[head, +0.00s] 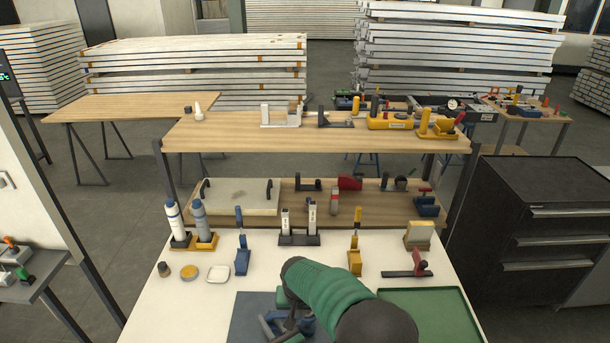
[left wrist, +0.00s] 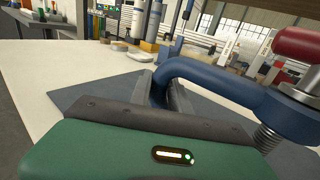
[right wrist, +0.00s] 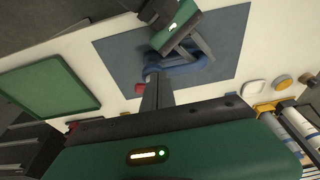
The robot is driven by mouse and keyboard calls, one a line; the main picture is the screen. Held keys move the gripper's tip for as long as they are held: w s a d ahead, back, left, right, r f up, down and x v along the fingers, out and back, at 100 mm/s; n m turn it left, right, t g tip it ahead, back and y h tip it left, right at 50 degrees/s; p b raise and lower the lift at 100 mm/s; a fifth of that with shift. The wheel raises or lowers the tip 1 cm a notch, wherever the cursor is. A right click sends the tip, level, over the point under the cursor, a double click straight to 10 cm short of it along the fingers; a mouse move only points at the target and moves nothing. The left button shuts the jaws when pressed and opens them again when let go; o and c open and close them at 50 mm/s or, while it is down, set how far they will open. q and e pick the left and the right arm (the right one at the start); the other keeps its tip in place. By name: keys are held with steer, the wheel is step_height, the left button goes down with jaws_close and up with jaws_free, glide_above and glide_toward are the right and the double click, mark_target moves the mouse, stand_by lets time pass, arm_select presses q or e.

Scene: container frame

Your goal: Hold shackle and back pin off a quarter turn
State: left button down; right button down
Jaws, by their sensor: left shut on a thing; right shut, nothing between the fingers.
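The blue shackle (left wrist: 225,88) is in the left wrist view, its curved bow between the fingers of my left gripper (left wrist: 165,98). The pin's red head (left wrist: 298,44) sits above a silver collar at the shackle's end, and thread shows below it. In the right wrist view the shackle (right wrist: 185,66) is over the dark mat, with my left gripper (right wrist: 190,47) shut on it and the red pin head (right wrist: 140,90) at its near side. My right gripper (right wrist: 152,90) is shut and empty, its fingertips close to the pin; I cannot tell if they touch. In the head view my green arm partly hides the shackle (head: 272,324).
The dark mat (head: 250,308) lies on a white table. A green tray (head: 430,308) is to its right. Holders and tools, including a red one (head: 408,271) and a yellow one (head: 354,262), line the back. A small white dish (head: 217,274) sits left.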

arm_select(q)
steer(key=shift+f, duration=0.2)
arm_select(e)
steer(key=shift+s+x, duration=0.2)
steer(key=shift+x, duration=0.55)
steer(key=shift+s+x, duration=0.15)
steer(key=shift+x, duration=0.55)
steer(key=shift+w+d+f, duration=0.1)
steer(key=shift+w+d, duration=0.15)
steer(key=shift+w, duration=0.3)
steer(key=shift+d, duration=0.25)
steer(key=shift+d, duration=1.4)
